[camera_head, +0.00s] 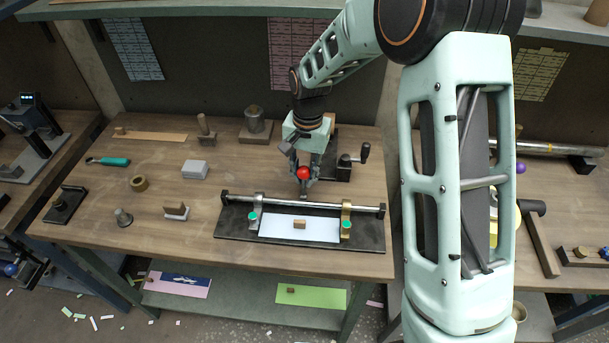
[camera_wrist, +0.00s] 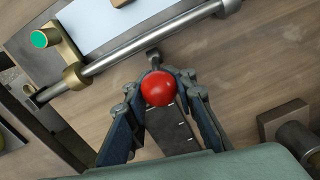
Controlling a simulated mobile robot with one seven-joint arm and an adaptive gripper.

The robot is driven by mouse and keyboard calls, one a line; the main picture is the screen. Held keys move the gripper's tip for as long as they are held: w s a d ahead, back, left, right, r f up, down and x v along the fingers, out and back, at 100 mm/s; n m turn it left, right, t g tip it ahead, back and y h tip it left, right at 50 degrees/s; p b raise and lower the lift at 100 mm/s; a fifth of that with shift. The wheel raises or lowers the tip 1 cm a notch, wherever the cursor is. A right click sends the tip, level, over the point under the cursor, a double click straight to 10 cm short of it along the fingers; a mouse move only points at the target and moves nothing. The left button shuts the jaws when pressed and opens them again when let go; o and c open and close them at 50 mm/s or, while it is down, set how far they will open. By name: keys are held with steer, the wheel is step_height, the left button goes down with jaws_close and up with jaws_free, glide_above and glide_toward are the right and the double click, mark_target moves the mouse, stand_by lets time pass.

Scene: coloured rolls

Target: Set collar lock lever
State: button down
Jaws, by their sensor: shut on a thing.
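A red ball knob (camera_head: 303,173) shows behind the rod, between my gripper's fingers. My gripper (camera_head: 303,176) points down and is shut on this knob; in the wrist view the fingertips close around the red knob (camera_wrist: 158,88) from both sides. A short grey piece (camera_wrist: 153,58) sits just beyond the knob, close to the rod; how the two join is hidden. A steel rod (camera_head: 300,204) runs across a black base plate (camera_head: 228,222). It carries a silver collar (camera_head: 258,199) on the left and a brass collar (camera_head: 346,208) on the right, each with a green button.
A white sheet (camera_head: 275,229) with a small wooden block (camera_head: 299,224) lies on the plate. A black crank device (camera_head: 345,166) stands right of my gripper. A grey block (camera_head: 194,170) and a tape roll (camera_head: 139,183) lie left. The bench between them is clear.

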steer(key=shift+w, duration=0.2)
stand_by(0.4)
steer(key=c, duration=1.6)
jaws_free()
steer(key=shift+a+f, duration=0.1)
steer(key=r, duration=1.2)
steer(key=shift+d, duration=0.3)
